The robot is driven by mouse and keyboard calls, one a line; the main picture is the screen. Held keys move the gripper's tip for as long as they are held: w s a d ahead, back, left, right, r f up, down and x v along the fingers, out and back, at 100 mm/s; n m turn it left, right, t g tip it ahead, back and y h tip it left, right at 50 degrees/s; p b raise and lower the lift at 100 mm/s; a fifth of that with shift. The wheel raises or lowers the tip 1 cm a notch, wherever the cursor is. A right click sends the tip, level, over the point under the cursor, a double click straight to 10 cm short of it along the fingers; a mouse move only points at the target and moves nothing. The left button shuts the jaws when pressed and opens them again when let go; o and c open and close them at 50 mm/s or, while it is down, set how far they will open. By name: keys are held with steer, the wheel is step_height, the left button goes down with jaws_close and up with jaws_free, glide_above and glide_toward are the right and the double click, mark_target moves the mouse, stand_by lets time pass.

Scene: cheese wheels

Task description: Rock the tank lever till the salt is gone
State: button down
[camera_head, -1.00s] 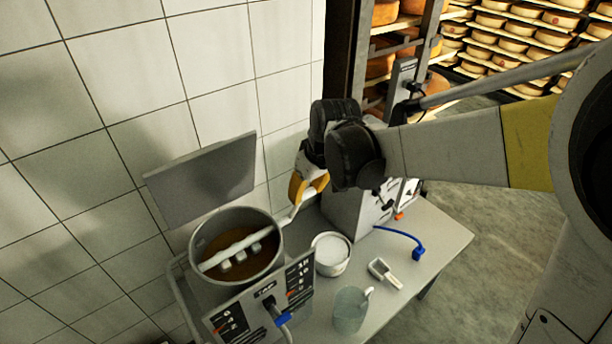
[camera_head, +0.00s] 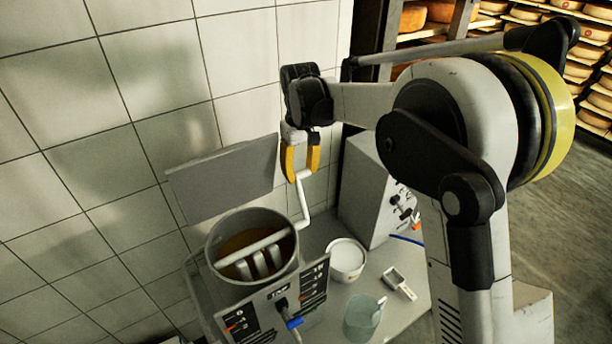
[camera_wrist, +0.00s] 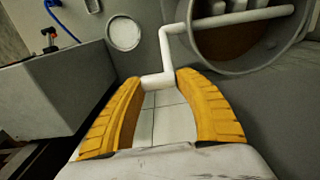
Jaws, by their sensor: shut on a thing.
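The tank (camera_head: 212,262) is a grey metal drum holding brown liquid, at the lower middle of the head view. A white bar with several paddles (camera_head: 262,262) lies across its mouth. The bar runs out into a cranked white lever (camera_head: 303,200) that rises to the right of the tank. My gripper (camera_head: 301,172) has yellow fingers and is shut on the lever's upper end, above the tank's rim. In the wrist view the lever's end (camera_wrist: 157,80) sits between the two yellow fingers. I cannot make out any salt in the liquid.
A grey panel (camera_head: 222,180) stands behind the tank against the tiled wall. A white bowl (camera_head: 347,259), a scoop (camera_head: 398,283) and a clear jug (camera_head: 363,317) stand to the right. A grey box (camera_head: 365,192) is close beside the lever.

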steer(key=shift+w+a+f, duration=0.1)
steer(key=shift+w+f, duration=0.05)
steer(key=shift+w, duration=0.2)
stand_by(0.3)
steer(key=c, duration=1)
jaws_free()
steer(key=shift+c, duration=0.2)
steer(key=shift+o, duration=0.9)
steer(key=shift+w+a+f, duration=0.15)
steer(key=shift+w+f, duration=0.1)
steer(key=shift+w, duration=0.2)
step_height(320, 180, up, 12)
steer(key=shift+s, duration=0.2)
steer(key=shift+r, duration=0.1)
